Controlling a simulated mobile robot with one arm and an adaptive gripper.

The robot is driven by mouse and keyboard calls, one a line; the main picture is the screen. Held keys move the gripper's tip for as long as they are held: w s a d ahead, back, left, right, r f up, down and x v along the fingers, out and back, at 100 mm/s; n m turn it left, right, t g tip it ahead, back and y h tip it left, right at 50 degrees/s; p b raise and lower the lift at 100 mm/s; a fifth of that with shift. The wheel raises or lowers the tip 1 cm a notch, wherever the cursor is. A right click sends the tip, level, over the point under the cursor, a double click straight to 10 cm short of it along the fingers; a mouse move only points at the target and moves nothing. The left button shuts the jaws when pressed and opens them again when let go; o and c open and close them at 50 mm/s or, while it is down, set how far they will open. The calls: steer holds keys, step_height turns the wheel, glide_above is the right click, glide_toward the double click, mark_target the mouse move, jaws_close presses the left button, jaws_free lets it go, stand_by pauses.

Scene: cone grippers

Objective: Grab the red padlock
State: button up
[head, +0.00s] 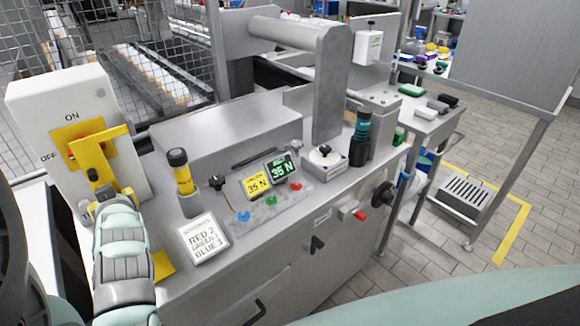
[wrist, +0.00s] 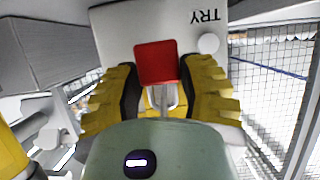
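The red padlock (wrist: 156,62) shows in the wrist view, its square red body in front of a white panel and its metal shackle pointing toward my palm. My gripper (wrist: 157,75) has its two yellow, dark-padded fingers on either side of the padlock. Narrow gaps seem to remain at both sides, so it looks open around the padlock. In the head view my gripper (head: 103,190) is at the left, in front of the white ON/OFF switch box (head: 45,110). A little red shows there behind a yellow angled part; I cannot tell whether it is the padlock.
The grey workbench holds a yellow-black cylinder (head: 182,180), a label card (head: 202,238), a yellow display (head: 257,184) and a dark bottle (head: 361,138). A wire mesh fence (head: 130,60) stands behind.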

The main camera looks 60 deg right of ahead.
jaws_close()
